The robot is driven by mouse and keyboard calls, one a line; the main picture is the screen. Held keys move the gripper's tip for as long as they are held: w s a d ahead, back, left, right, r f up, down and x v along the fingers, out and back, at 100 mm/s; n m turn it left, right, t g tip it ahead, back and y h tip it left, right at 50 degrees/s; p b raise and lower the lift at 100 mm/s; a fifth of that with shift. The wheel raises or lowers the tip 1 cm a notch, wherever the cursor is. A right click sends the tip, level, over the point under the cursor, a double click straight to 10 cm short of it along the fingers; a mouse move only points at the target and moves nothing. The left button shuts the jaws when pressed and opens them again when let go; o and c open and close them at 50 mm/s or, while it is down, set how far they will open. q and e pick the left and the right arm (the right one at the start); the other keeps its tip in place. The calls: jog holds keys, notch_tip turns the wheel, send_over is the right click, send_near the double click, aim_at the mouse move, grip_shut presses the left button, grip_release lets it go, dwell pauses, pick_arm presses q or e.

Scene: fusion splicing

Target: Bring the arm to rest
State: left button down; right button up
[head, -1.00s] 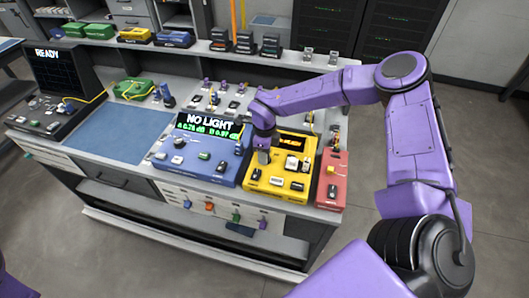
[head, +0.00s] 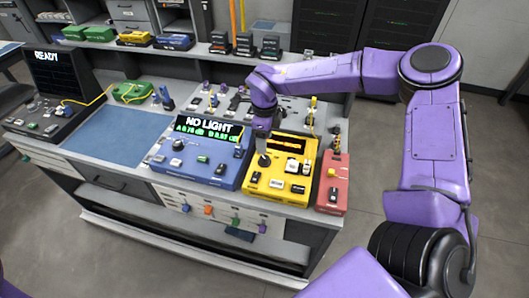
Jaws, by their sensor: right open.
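My right arm comes in from the right, and its gripper (head: 263,136) points down over the left part of the yellow device (head: 272,191). The gripper is open and small in the view; I see nothing held in it. A black knob (head: 264,160) on the yellow device shows just below the fingers. I cannot tell the exact gap between them. My left gripper is not in view.
A blue device (head: 196,167) reading "NO LIGHT" stands left of the yellow one, a red box (head: 333,188) right of it. A black unit (head: 55,77) reading "READY" is at the far left. A bare blue mat (head: 117,133) lies between. Racks stand behind.

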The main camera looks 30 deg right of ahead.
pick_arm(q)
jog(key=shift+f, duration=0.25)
pick_arm(e)
notch_tip(320, 180, up, 2)
jog(key=shift+r, duration=0.25)
